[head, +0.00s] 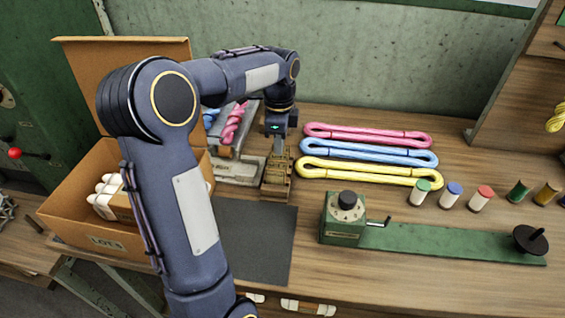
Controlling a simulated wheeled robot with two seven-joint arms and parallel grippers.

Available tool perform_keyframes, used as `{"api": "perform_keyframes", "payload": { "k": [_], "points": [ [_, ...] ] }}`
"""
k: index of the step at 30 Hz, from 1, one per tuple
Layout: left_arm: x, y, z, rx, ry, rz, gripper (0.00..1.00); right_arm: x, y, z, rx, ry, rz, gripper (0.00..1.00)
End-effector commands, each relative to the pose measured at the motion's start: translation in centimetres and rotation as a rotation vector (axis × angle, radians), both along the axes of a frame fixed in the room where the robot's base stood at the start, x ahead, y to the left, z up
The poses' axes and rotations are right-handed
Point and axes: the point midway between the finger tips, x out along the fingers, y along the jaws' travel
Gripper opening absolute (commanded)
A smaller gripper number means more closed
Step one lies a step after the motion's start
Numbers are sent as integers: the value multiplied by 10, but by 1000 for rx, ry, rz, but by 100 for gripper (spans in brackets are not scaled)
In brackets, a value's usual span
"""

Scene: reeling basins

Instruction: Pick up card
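I cannot make out a card for certain. A small tan wooden holder (276,185) stands on the bench in the middle, beside the grey device. My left gripper (279,146) points down right over the back of this holder. Its fingers are small and partly lost against the holder, so whether they are open or shut, or touch anything, does not show. My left arm crosses the left half of the view and hides part of the bench. My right gripper is not in view.
An open cardboard box (75,222) with white bundles is at left. Pink (368,134), blue (368,151) and yellow (370,174) skeins lie right of the holder. A green winding device (343,219), several spools and a dark mat (258,240) are nearer the front.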

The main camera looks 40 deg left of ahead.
Motion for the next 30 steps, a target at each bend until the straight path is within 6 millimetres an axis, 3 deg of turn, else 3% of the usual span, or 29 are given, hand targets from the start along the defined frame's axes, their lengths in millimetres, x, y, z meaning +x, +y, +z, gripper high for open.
{"api": "perform_keyframes", "payload": {
  "k": [3, 8, 15, 19, 30],
  "points": [
    [-2, -1, -20, 0, 4, 1, 15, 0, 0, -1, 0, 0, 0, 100],
    [-2, -1, -35, 0, 2, 1, 15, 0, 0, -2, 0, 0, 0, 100],
    [-1, -1, -36, 0, 0, 2, 15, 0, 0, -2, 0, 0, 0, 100],
    [-1, -1, -36, 0, 0, 2, 0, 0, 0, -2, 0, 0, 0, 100],
    [-1, -1, -33, 0, -1, 1, 0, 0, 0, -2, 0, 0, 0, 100]
  ]
}}
